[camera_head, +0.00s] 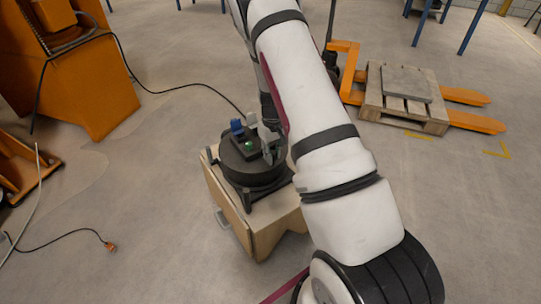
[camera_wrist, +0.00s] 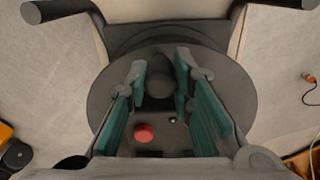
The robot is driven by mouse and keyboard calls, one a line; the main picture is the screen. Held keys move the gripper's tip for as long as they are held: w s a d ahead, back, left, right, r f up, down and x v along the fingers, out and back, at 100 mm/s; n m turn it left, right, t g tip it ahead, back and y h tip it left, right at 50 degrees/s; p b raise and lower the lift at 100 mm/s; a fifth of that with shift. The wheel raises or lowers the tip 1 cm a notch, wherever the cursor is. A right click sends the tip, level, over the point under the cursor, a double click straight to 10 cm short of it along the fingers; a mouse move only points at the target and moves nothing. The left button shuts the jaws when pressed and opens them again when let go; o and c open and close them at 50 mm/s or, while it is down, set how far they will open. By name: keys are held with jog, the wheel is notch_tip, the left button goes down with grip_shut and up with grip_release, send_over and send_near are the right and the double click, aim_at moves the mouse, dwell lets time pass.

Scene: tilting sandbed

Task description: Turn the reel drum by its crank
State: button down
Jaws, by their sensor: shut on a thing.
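The black reel drum (camera_head: 240,172) sits on top of a wooden cabinet, partly hidden by my arm in the head view. In the wrist view its dark round disc (camera_wrist: 100,98) fills the space behind the fingers. My gripper (camera_head: 270,148) is over the right part of the drum. In the wrist view my gripper (camera_wrist: 161,72) points down at the drum, its teal-padded fingers on either side of a dark rounded knob, which looks like the crank handle (camera_wrist: 159,78). The fingers are shut on it. The rest of the crank is hard to make out.
The wooden cabinet (camera_head: 228,207) stands on open concrete floor. A black cable runs from the drum to an orange machine (camera_head: 75,75). A pallet jack (camera_head: 475,122) with a loaded pallet (camera_head: 407,115) stands at upper right. A loose cable with an orange plug (camera_head: 110,246) lies at lower left.

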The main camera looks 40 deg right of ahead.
jog(key=shift+w+d+n, duration=0.1)
jog(key=shift+d+n, duration=0.7)
jog(key=d+n, duration=0.1)
jog(key=w+d+n, duration=0.1)
jog(key=d+n, duration=0.1)
jog(key=shift+d+b, duration=0.1)
jog(key=shift+b, duration=0.3)
jog(key=shift+w+d+n, duration=0.55)
jog(key=shift+d+n, duration=0.15)
jog(key=shift+n, duration=0.25)
jog(key=shift+w+d+n, duration=0.55)
jog(key=shift+d+n, duration=0.15)
jog(key=shift+n, duration=0.25)
jog(key=c, duration=1.4)
grip_release()
notch_tip(320, 180, up, 12)
